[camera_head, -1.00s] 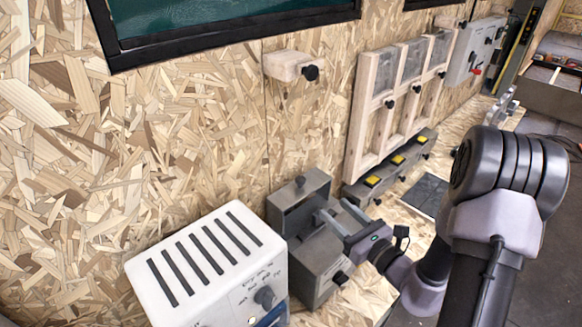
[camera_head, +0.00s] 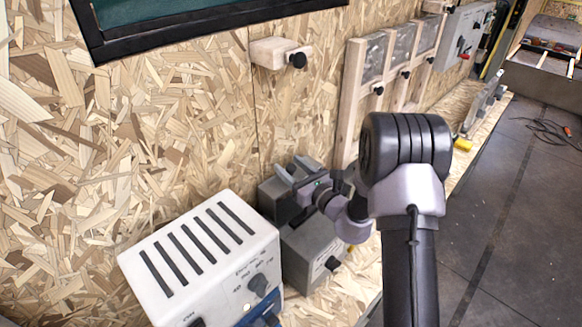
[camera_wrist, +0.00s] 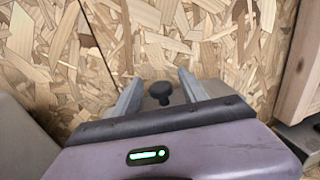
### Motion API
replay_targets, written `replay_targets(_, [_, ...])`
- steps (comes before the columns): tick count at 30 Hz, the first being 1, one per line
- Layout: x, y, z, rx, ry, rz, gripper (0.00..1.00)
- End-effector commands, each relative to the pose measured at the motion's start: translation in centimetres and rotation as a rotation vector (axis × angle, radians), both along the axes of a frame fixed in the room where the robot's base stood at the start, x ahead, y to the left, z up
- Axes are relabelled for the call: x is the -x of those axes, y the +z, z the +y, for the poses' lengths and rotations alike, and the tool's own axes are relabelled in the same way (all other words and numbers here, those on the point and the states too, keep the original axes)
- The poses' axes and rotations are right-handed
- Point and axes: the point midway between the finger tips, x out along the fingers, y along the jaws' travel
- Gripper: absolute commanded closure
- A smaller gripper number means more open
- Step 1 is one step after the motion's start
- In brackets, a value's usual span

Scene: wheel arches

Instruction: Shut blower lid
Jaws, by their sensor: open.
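The grey box (camera_head: 312,250), which looks like the blower, stands against the wood-chip wall, right of a white slotted box. Its grey lid (camera_head: 268,201) appears raised at the back, partly hidden by my gripper. My gripper (camera_head: 293,167) is open and empty, over the lid's upper part, fingers pointing toward the wall. In the wrist view, a black knob (camera_wrist: 160,92) on a grey surface shows between the two spread fingers (camera_wrist: 159,80), and neither finger visibly touches it.
The white slotted box (camera_head: 205,255) with a dial stands close on the left. A wooden block with a black knob (camera_head: 283,54) is on the wall above. A wooden frame with panels (camera_head: 352,95) is to the right.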

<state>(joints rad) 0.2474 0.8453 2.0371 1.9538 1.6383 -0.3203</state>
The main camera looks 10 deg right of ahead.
Motion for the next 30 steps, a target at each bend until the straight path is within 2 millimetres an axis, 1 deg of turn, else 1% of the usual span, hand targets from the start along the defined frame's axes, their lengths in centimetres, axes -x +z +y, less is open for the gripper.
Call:
replay_targets(1, [0.00, 0.01, -0.01, 0.000, 0.000, 0.000, 0.53])
replay_targets(5, [0.02, 0.02, -0.02, 0.000, 0.000, 0.000, 0.79])
replay_targets(6, [0.02, 0.02, -0.02, 0.000, 0.000, 0.000, 0.87])
replay_targets(8, [0.02, 0.02, -0.02, 0.000, 0.000, 0.000, 0.99])
replay_targets(9, [0.02, 0.02, -0.02, 0.000, 0.000, 0.000, 1.00])
replay_targets(30, [0.04, 0.02, -0.03, 0.001, 0.000, 0.000, 1.00])
